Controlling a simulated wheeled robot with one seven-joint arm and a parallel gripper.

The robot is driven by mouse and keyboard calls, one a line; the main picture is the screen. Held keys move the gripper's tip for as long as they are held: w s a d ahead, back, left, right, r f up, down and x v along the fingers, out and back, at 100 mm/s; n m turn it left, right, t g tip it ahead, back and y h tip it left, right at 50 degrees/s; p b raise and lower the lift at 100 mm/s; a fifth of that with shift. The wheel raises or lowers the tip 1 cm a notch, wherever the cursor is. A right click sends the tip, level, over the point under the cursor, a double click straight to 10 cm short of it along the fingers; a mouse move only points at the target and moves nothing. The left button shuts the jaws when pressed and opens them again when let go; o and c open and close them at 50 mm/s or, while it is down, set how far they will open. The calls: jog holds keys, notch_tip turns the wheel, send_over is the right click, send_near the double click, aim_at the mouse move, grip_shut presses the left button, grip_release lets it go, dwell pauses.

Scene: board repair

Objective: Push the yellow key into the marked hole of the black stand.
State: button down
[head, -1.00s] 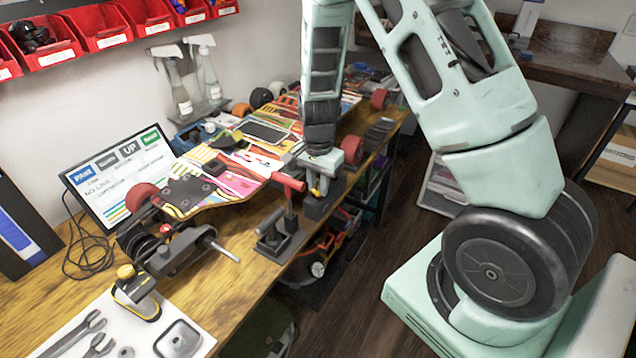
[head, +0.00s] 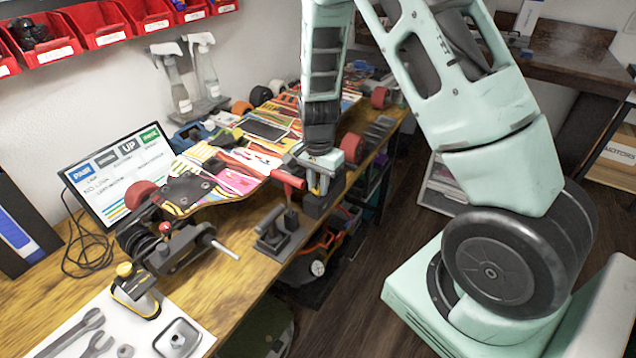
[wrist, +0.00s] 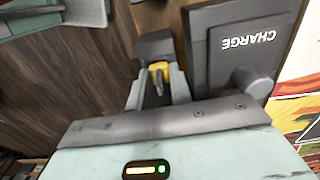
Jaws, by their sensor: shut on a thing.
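The yellow key (wrist: 157,69) is held between the two fingers of my gripper (wrist: 157,88) in the wrist view. The marked hole is hidden, so I cannot tell how deep the key sits.
A dark plate marked CHARGE (wrist: 238,43) is close to the right of my fingers in the wrist view. A red-handled clamp (head: 288,181) and the colourful skateboard deck (head: 235,178) are left of my gripper. Open floor (head: 345,315) lies right of the bench.

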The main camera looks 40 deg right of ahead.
aim_at(317, 179)
jog(key=shift+f, duration=0.1)
jog(key=c, duration=1.2)
grip_release()
jog(key=shift+w+a, duration=0.1)
jog(key=shift+c, duration=0.6)
jog(key=shift+w+r, duration=0.1)
jog(key=shift+r, duration=0.2)
jog(key=shift+r+p, duration=0.4)
jog(key=shift+p, duration=0.2)
jog(key=shift+c, duration=0.2)
jog(key=shift+r+p, duration=0.95)
jog(key=shift+r, duration=0.1)
